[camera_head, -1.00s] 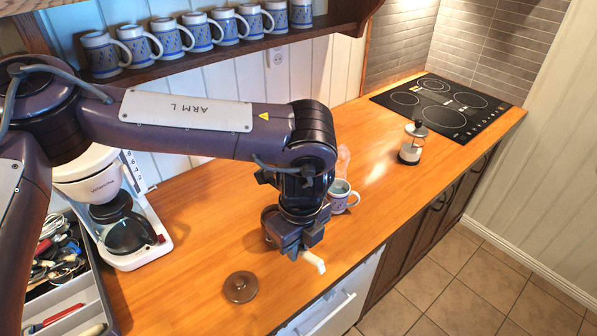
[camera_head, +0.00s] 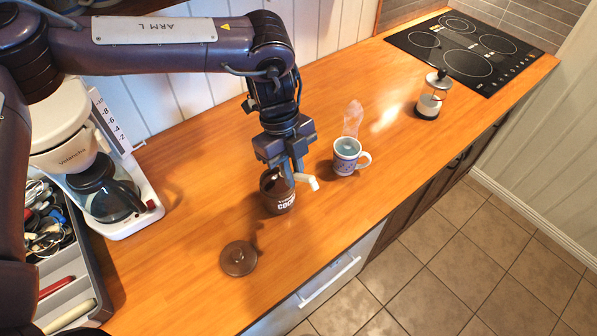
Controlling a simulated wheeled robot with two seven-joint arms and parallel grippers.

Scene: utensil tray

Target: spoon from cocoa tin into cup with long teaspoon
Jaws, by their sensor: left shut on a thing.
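The cocoa tin (camera_head: 280,199) is a brown, open jar with a "COCOA" label, standing on the wooden counter. My left gripper (camera_head: 293,172) is over the tin, pointing down, and shut on the long teaspoon (camera_head: 308,182). Only a pale handle end of the spoon shows, sticking out to the right of the fingers. The spoon's bowl is hidden, and I cannot tell whether it is inside the tin. The cup (camera_head: 345,162), white with blue pattern, stands right of the tin, with steam above it. My right gripper is out of view.
A round brown lid (camera_head: 238,258) lies on the counter in front of the tin. A coffee maker (camera_head: 100,180) and utensil tray (camera_head: 87,270) are at left. A French press (camera_head: 430,98) and hob (camera_head: 465,50) are at the back right.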

